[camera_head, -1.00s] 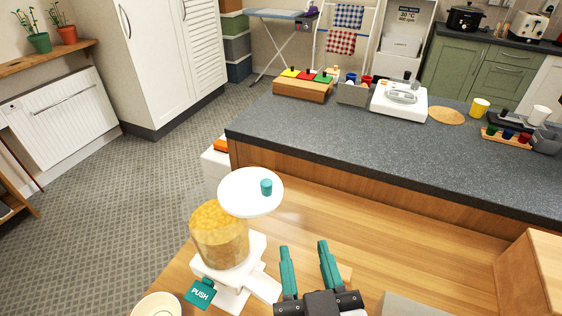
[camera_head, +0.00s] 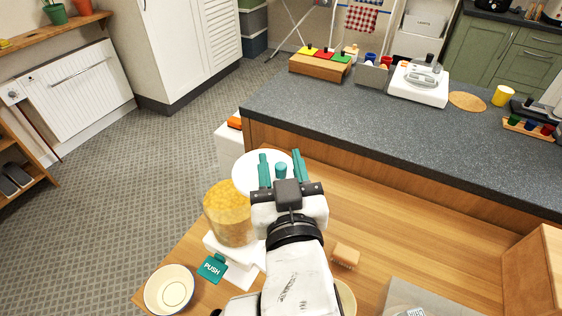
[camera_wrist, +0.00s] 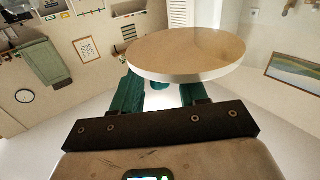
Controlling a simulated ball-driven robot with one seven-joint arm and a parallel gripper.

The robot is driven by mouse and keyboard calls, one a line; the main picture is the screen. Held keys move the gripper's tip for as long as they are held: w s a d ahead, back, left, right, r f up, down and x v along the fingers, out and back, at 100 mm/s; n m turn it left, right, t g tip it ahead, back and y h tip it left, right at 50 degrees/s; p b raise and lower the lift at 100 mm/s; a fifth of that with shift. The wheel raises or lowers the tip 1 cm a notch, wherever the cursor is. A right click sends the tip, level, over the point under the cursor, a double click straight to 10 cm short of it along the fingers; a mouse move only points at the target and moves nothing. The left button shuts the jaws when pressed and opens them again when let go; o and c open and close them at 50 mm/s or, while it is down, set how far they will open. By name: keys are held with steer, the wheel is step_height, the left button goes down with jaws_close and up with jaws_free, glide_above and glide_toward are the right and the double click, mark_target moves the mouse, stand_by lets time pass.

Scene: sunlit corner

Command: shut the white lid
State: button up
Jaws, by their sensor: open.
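The white lid (camera_head: 247,173) is a round disc with a teal knob (camera_head: 281,170). It stands open above and right of the clear jar (camera_head: 228,216) of yellow-orange contents, on a white dispenser with a teal PUSH lever (camera_head: 212,267). My gripper (camera_head: 281,167) is open, its teal fingers showing on either side of the knob. In the head view my gripper hides the lid's right part. In the wrist view the lid (camera_wrist: 185,52) is close beyond my gripper (camera_wrist: 165,92) and covers the fingertips. I cannot tell whether they touch it.
A cream bowl (camera_head: 170,289) stands left of the dispenser, and a small brown block (camera_head: 346,256) lies right of my arm. A raised dark counter (camera_head: 400,135) runs behind, with a white scale-like device (camera_head: 419,85).

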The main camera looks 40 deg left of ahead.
steer(key=shift+c, duration=0.3)
jaws_close()
stand_by(0.4)
